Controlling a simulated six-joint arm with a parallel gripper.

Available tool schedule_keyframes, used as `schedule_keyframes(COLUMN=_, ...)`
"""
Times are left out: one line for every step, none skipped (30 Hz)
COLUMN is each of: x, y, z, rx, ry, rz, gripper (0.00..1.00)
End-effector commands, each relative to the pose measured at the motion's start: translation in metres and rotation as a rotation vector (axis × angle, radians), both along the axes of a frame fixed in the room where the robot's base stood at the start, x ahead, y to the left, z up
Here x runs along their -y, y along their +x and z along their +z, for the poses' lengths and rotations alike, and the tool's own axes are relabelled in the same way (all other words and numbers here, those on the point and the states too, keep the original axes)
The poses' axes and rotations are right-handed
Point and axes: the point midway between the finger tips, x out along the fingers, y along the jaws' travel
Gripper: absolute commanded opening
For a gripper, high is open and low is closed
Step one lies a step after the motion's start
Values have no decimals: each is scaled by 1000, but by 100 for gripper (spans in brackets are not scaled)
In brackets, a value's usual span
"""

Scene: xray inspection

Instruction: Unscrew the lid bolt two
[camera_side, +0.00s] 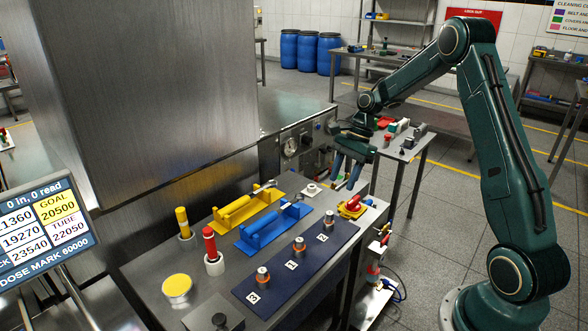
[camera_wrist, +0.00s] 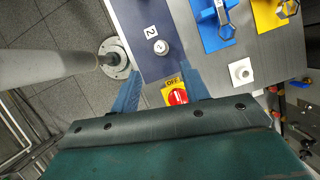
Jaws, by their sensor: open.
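Bolt two (camera_side: 329,218) stands upright beside the "2" label on a dark blue strip (camera_side: 310,250). In the wrist view bolt two (camera_wrist: 161,47) appears as a round silver top near the "2" label, just beyond my fingertips. Two similar bolts, by the "1" label (camera_side: 299,245) and the "3" label (camera_side: 263,277), stand on the same strip. My gripper (camera_side: 344,184) is open and empty above the bench's right end. In the wrist view my gripper's fingers (camera_wrist: 160,75) are spread apart with nothing between the tips.
A yellow-and-red OFF switch (camera_side: 352,206) sits beside the strip, near my gripper. A blue fixture (camera_side: 272,228) and a yellow fixture (camera_side: 246,207) lie behind the strip. Red (camera_side: 210,245) and yellow (camera_side: 183,224) cylinders stand at left. A dose screen (camera_side: 40,228) is far left.

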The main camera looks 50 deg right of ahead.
Motion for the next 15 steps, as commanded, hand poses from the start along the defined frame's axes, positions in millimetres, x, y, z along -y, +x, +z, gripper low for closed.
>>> schedule_keyframes(x=-4, y=0, z=-7, rx=-3, ry=2, rz=0, gripper=45)
schedule_keyframes(x=-5, y=0, z=-11, rx=-3, ry=2, rz=-1, gripper=45)
schedule_keyframes(x=-7, y=1, z=-16, rx=-3, ry=2, rz=0, gripper=45)
schedule_keyframes(x=-9, y=0, z=-20, rx=-3, ry=2, rz=2, gripper=45)
schedule_keyframes(x=-10, y=1, z=-24, rx=-3, ry=2, rz=2, gripper=45)
schedule_keyframes(x=-12, y=2, z=-29, rx=-3, ry=1, rz=0, gripper=45)
schedule_keyframes(x=-14, y=2, z=-33, rx=-4, ry=1, rz=1, gripper=45)
schedule_keyframes(x=-16, y=2, z=-37, rx=-3, ry=1, rz=1, gripper=45)
schedule_keyframes(x=-18, y=2, z=-43, rx=-3, ry=2, rz=2, gripper=45)
schedule_keyframes(x=-19, y=2, z=-47, rx=-4, ry=1, rz=2, gripper=45)
schedule_keyframes(x=-21, y=3, z=-50, rx=-3, ry=1, rz=0, gripper=45)
schedule_keyframes(x=-23, y=3, z=-55, rx=-4, ry=1, rz=2, gripper=45)
schedule_keyframes(x=-25, y=4, z=-59, rx=-3, ry=0, rz=1, gripper=45)
schedule_keyframes(x=-26, y=4, z=-63, rx=-3, ry=1, rz=1, gripper=45)
schedule_keyframes(x=-28, y=4, z=-67, rx=-3, ry=0, rz=1, gripper=45)
